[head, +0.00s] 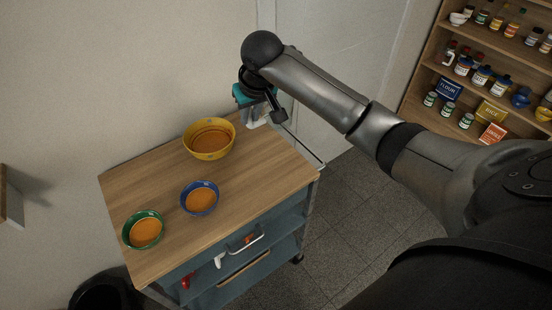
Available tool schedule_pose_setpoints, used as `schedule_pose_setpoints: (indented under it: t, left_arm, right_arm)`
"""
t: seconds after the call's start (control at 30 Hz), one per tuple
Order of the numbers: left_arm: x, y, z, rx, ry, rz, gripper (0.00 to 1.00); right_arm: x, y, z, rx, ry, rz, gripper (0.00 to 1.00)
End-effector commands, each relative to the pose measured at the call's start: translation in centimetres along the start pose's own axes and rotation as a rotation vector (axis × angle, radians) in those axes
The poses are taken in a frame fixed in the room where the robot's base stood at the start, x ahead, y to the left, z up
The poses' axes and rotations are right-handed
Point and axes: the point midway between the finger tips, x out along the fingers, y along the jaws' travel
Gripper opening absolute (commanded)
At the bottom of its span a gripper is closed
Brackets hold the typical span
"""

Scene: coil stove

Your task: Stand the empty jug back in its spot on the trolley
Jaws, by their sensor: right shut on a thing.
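The trolley (160,185) has a wooden top and blue-grey shelves. My right arm reaches in from the right, and its dark gripper (264,104) is over the trolley's far right corner. It is shut on what looks like the jug (241,95), of which a teal part shows; the rest is mostly hidden behind the gripper. A pale grey-white shape (253,119) shows just below it; I cannot tell whether it is part of the jug or a separate thing, or whether the jug touches the top. My left gripper is not in view.
A yellow bowl (210,153) with orange-brown contents stands left of the gripper. A blue bowl (199,211) and a green bowl (130,229), both with orange contents, stand nearer. The trolley top's right side is clear. A shelf unit (432,66) with jars is at right.

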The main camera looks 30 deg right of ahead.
Motion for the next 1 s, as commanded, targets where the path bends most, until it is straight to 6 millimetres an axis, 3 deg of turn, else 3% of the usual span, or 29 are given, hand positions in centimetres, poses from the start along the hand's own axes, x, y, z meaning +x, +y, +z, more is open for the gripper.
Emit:
schedule_pose_setpoints:
  t: [0.3,0.5,1.0]
  left_arm:
    - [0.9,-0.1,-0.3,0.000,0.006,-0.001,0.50]
    - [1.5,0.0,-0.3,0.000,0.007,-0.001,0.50]
    - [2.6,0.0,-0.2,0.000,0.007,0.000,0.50]
  right_arm:
    - [7.9,0.0,3.5,0.002,-0.005,0.002,0.00]
    - [12.0,-0.1,5.2,0.001,-0.002,0.001,0.00]
    - [17.1,-0.1,7.3,0.001,0.000,0.001,0.00]
